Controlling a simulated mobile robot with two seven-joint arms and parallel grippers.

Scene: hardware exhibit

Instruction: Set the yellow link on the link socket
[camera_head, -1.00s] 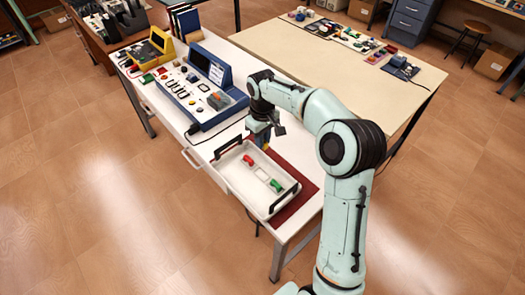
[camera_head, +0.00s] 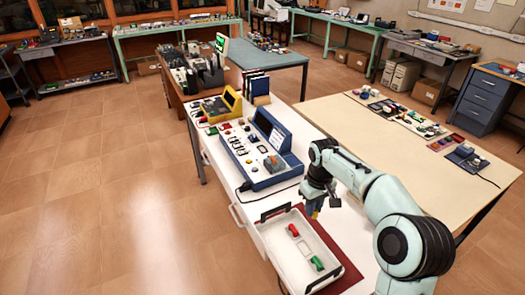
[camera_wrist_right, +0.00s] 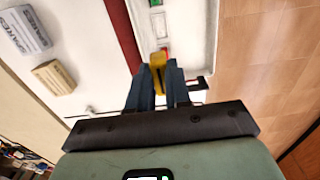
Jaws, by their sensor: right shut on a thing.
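My right gripper (camera_head: 313,205) is shut on the yellow link (camera_head: 315,214), above the far end of the white tray. The right wrist view shows the yellow link (camera_wrist_right: 157,60) upright between the fingertips (camera_wrist_right: 157,75). My left gripper is not in view.
The white tray (camera_head: 275,238) has black handles and holds a red link (camera_head: 293,230) and a green link (camera_head: 317,263). It lies partly on a dark red mat (camera_head: 345,268). A yellow console (camera_head: 222,106) stands further back. The cream table (camera_head: 370,135) is largely bare.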

